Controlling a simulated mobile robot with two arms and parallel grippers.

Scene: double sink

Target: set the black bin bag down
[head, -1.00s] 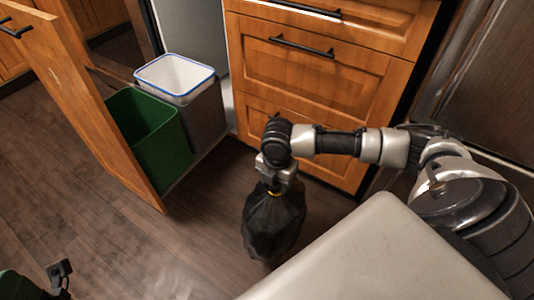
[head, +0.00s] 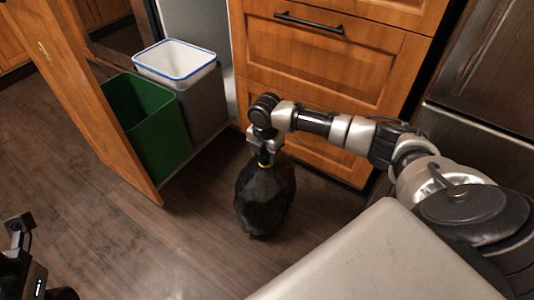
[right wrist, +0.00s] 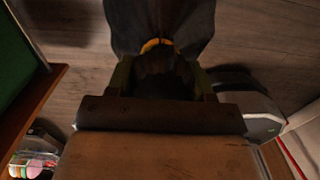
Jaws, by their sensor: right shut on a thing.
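The black bin bag (head: 265,203) hangs upright below my right gripper (head: 264,158) in the head view, over the dark wood floor. A yellow tie (head: 265,165) circles its neck. My right gripper is shut on the bag's neck. Whether the bag's bottom touches the floor I cannot tell. In the right wrist view the bag (right wrist: 188,22) and its yellow tie (right wrist: 156,44) show at the top, just beyond the fingers. At the head view's lower left, a dark part of my left arm shows, but its fingertips cannot be made out.
A pulled-out cabinet door (head: 85,100) stands at left with a green bin (head: 155,135) and a grey bin with a white, blue-rimmed liner (head: 178,62). Wooden drawers (head: 330,70) are behind the bag. Open floor (head: 150,235) lies left of the bag.

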